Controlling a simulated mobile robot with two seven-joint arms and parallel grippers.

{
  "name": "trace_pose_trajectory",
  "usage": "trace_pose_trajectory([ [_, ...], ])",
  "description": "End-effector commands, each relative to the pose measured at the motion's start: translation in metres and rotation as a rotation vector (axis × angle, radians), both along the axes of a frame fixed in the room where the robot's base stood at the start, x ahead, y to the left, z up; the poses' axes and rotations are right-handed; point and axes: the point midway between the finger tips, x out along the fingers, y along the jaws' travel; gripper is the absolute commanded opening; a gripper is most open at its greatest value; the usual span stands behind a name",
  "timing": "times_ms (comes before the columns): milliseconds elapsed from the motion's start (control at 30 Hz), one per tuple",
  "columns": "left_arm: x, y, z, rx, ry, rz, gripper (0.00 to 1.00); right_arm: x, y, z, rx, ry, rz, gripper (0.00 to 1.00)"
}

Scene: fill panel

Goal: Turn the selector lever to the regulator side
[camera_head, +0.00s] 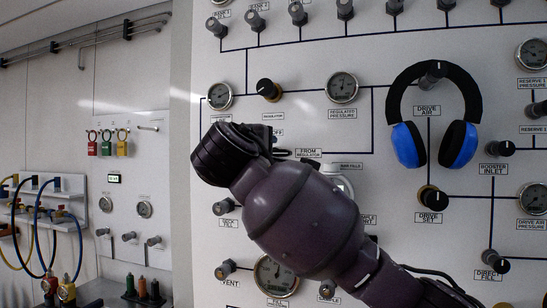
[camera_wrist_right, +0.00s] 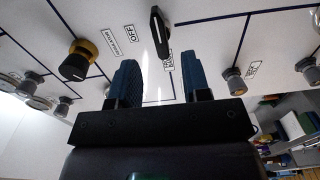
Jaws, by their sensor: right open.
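The selector lever (camera_wrist_right: 159,32) is a slim black handle on the white panel in the right wrist view, near the OFF label (camera_wrist_right: 130,33). It runs nearly up and down in that view. My right gripper (camera_wrist_right: 162,75) is open, its two blue fingers apart and empty. The lever lies ahead of the fingertips, in line with the gap between them; I see no contact. In the head view my right arm covers the lever and the fingers. The regulator knob (camera_head: 268,90), black on a brass base, also shows in the right wrist view (camera_wrist_right: 78,60). My left gripper is out of view.
Gauges (camera_head: 342,87) and several small knobs surround the arm on the panel. Blue and black headphones (camera_head: 463,144) hang at the right. A side wall holds coloured tags (camera_head: 107,143) and hoses (camera_head: 38,225). Another knob (camera_wrist_right: 233,80) stands right of the fingers.

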Motion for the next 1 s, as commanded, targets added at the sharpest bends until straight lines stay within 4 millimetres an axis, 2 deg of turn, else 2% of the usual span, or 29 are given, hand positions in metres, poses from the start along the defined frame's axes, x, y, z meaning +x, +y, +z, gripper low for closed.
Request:
trace_pose_trajectory([
  [100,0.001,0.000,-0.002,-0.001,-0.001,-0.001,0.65,-0.016,0.006,0.000,0.000,-0.002,0.002,0.44],
  [300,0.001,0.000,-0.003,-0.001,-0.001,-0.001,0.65,-0.030,0.010,0.000,0.000,0.000,0.000,0.44],
  [800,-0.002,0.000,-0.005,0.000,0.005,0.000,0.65,-0.032,0.010,-0.001,0.000,0.001,0.000,0.44],
  [900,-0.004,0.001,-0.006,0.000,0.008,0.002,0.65,-0.028,0.007,-0.011,0.013,0.017,0.003,0.44],
  [1000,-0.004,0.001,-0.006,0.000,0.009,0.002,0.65,-0.021,-0.001,-0.037,0.046,0.056,0.013,0.44],
])
